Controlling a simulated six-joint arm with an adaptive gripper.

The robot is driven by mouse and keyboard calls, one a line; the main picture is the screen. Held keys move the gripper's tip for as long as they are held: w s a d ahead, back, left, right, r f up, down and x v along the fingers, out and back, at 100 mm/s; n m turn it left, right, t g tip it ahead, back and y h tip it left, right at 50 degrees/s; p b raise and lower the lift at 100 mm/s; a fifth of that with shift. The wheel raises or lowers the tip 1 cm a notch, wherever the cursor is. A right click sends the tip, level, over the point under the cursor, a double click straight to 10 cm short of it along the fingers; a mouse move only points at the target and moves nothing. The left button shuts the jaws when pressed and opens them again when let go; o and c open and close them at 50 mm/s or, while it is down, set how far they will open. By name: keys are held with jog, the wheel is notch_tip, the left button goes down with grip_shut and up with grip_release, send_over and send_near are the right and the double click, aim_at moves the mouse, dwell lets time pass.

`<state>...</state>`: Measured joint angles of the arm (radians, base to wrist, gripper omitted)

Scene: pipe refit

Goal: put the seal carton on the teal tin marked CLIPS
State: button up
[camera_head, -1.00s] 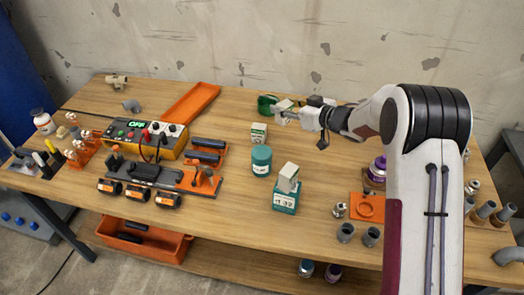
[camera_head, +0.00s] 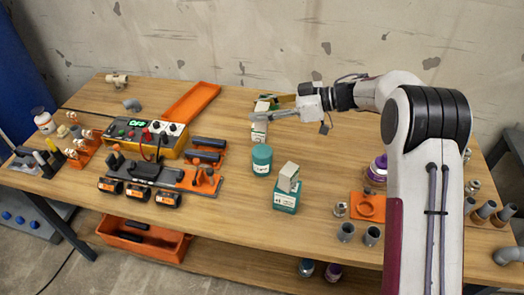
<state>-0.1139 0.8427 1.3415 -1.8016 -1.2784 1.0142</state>
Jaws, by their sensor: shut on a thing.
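My gripper (camera_head: 256,117) is shut on a small pale carton (camera_head: 262,106), partly hidden by the fingers, above the back middle of the table. Its label cannot be read. A round teal tin (camera_head: 262,161) with a pale label stands upright on the table, nearer than my gripper; its lettering is too small to read. A white and green carton (camera_head: 259,133) stands between the gripper and the tin in the picture. A square teal box (camera_head: 286,201) stands in front to the right, with a pale carton (camera_head: 289,177) on top.
An orange tray (camera_head: 192,102) lies at the back left. A yellow and black device (camera_head: 147,137) and battery packs stand on the left. An orange fixture (camera_head: 369,206), grey pipe pieces (camera_head: 346,232) and a purple container (camera_head: 378,170) stand on the right. The front middle is clear.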

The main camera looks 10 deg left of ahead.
aim_at(262, 127)
jog(key=shift+s+r, duration=0.1)
jog(key=shift+s, duration=0.1)
dwell(0.3)
jog(key=shift+f, duration=3.15)
jog(key=shift+f, duration=0.1)
jog(key=shift+f, duration=1.75)
jog(key=shift+f, duration=0.2)
jog(key=o, duration=1.2)
